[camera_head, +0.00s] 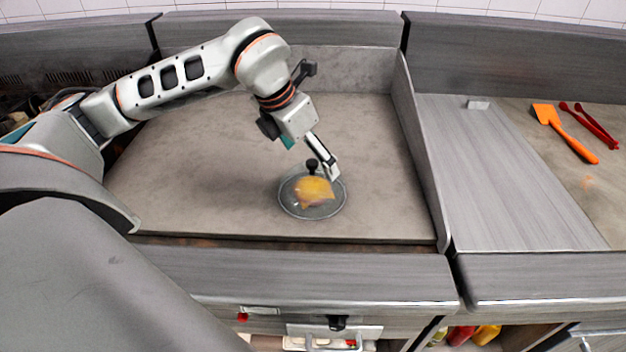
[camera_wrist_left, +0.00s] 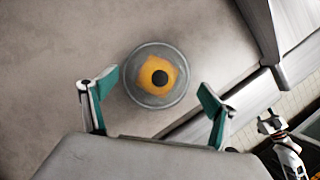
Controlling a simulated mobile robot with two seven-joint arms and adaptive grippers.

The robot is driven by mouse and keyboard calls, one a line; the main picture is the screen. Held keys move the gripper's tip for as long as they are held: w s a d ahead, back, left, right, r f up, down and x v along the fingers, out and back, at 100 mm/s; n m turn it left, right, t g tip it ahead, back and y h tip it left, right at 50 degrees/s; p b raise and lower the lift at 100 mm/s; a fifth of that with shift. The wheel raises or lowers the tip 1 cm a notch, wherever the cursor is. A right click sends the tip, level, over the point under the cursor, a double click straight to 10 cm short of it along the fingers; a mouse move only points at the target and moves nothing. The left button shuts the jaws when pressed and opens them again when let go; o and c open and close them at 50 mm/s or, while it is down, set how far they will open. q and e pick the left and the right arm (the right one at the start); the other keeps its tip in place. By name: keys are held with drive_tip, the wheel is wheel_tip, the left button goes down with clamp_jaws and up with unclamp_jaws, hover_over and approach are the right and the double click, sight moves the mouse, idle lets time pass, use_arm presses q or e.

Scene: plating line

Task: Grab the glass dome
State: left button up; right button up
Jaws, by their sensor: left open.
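The clear glass dome (camera_head: 292,197) with a black knob stands upright on the griddle, over a patty topped with yellow cheese (camera_head: 315,190). In the left wrist view the dome (camera_wrist_left: 140,90) is seen from above, its round black knob over the yellow food. My left gripper (camera_head: 318,156) is open beside and above the knob, in front of part of the dome's far side. In the left wrist view its two teal-padded fingers (camera_wrist_left: 155,102) are spread wide, with the dome between and beyond them. No contact shows.
The flat griddle (camera_head: 200,170) is otherwise bare, with a raised metal divider (camera_head: 420,150) to the dome's right and a front edge close by. Beyond the divider, an orange spatula (camera_head: 565,135) and red tongs (camera_head: 592,125) lie on the counter.

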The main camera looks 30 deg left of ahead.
sight(308, 165)
use_arm(q)
drive_tip(key=f, duration=0.3)
drive_tip(key=shift+w+f, duration=0.2)
drive_tip(key=shift+f, duration=0.1)
drive_tip(key=shift+w+f, duration=0.15)
drive_tip(key=shift+f, duration=0.2)
drive_tip(key=shift+w+d+f, duration=0.1)
drive_tip(key=shift+w+f, duration=0.05)
drive_tip(key=shift+f, duration=0.05)
drive_tip(key=shift+c, duration=1)
drive_tip(key=c, duration=1.1)
drive_tip(key=shift+s+f, duration=0.1)
drive_tip(key=shift+s, duration=0.1)
